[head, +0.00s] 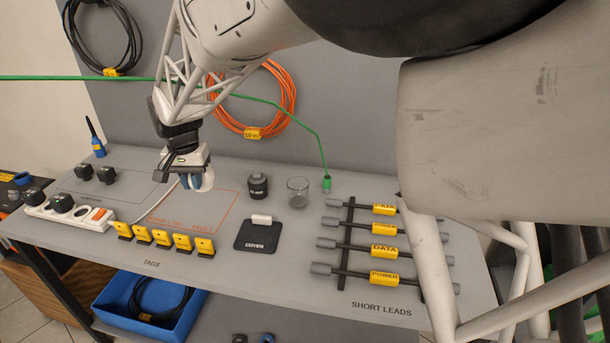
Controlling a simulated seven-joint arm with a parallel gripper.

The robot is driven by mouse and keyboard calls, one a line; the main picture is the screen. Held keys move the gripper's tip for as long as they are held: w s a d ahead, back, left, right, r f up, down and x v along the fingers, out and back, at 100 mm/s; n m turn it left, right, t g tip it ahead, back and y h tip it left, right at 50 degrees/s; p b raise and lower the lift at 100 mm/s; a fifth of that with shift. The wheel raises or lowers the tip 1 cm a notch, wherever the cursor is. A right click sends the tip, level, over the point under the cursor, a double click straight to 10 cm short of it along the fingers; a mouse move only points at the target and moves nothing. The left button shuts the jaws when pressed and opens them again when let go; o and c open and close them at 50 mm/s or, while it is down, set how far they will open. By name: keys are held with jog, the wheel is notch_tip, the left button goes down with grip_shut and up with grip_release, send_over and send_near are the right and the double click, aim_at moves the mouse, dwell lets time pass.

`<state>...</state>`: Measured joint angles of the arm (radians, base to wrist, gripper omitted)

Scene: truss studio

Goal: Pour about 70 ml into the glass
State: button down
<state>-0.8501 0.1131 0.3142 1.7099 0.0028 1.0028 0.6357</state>
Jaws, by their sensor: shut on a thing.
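My gripper (190,182) is to the left of the glass, near the back of the bench. It is shut on a pale rounded container (207,180), which is partly hidden by the fingers. The container is apart from the glass, with a dark jar between them in the picture. Its mouth and contents cannot be made out.
A dark labelled jar (257,186) stands just left of the glass. A black COVER pad (257,236) lies in front, with several yellow tags (162,238) to its left. A rack of short leads (346,240) is at right.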

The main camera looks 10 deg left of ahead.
jog(key=shift+w+a+r+m, duration=0.1)
jog(key=shift+w+r+m, duration=0.1)
jog(key=shift+w+m, duration=0.5)
jog(key=shift+w+r+m, duration=0.15)
jog(key=shift+w+m, duration=0.45)
jog(key=shift+w, duration=0.1)
jog(key=w+d+m, duration=0.2)
jog(key=w+m, duration=1.6)
jog(key=w, duration=0.1)
jog(key=shift+d+f, duration=0.2)
jog(key=shift+f, duration=2.35)
jog(key=d+r+y, duration=0.3)
jog(key=d+y, duration=0.4)
jog(key=y, duration=0.3)
jog(key=shift+s+d+r+t, duration=0.2)
jog(key=shift+d+t, duration=0.1)
jog(key=shift+d, duration=0.1)
jog(key=shift+d+r+y, duration=0.2)
jog(key=shift+r+y, duration=0.05)
jog(key=shift+y, duration=0.15)
